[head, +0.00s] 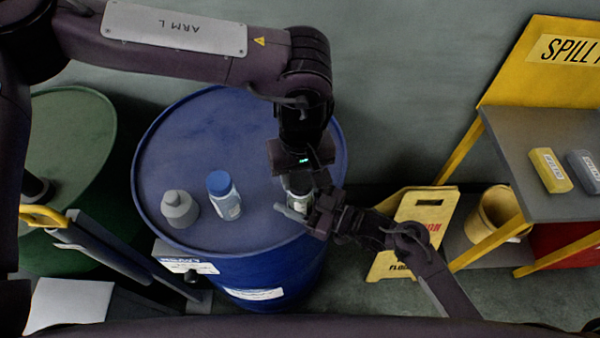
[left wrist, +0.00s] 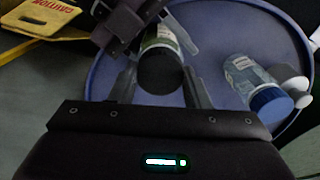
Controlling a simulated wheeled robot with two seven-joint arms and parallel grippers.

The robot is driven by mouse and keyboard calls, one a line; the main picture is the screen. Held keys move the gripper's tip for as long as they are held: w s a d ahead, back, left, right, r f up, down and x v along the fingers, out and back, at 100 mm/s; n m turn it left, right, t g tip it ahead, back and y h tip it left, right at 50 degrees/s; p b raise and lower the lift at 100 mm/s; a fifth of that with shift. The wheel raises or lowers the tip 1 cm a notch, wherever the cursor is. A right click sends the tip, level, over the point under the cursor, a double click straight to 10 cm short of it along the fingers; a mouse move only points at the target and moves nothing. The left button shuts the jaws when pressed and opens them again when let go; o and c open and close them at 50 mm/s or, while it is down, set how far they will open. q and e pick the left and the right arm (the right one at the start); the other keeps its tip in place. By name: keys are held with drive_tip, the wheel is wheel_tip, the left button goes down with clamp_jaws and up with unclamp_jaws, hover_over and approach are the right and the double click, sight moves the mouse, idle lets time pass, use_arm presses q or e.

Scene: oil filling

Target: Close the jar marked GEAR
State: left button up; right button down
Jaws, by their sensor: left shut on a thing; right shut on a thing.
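A jar (head: 299,200) with a pale green label stands upright near the right side of the blue drum's top. Its writing is unreadable here. In the left wrist view, its dark round lid (left wrist: 160,73) sits on the mouth, covering it, and its labelled body (left wrist: 160,36) shows behind. My left gripper (head: 297,180) comes from above and is shut on the lid, a finger on each side. My right gripper (head: 308,206) comes from the lower right and is shut on the jar's body. How far the lid is turned cannot be seen.
A blue-capped jar (head: 224,196) and a grey bottle (head: 179,209) stand left of the grippers on the blue drum (head: 240,125). A yellow floor sign (head: 410,232) and a bucket (head: 496,216) are to the right, beside a grey-topped stand (head: 545,165). A green drum (head: 70,130) is at left.

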use_arm(q)
drive_tip(key=shift+s+d+m, duration=0.1)
drive_tip(key=shift+m, duration=1)
drive_tip(key=o, duration=0.9)
drive_tip(key=shift+r, duration=2.3)
drive_tip(key=shift+n, duration=0.3)
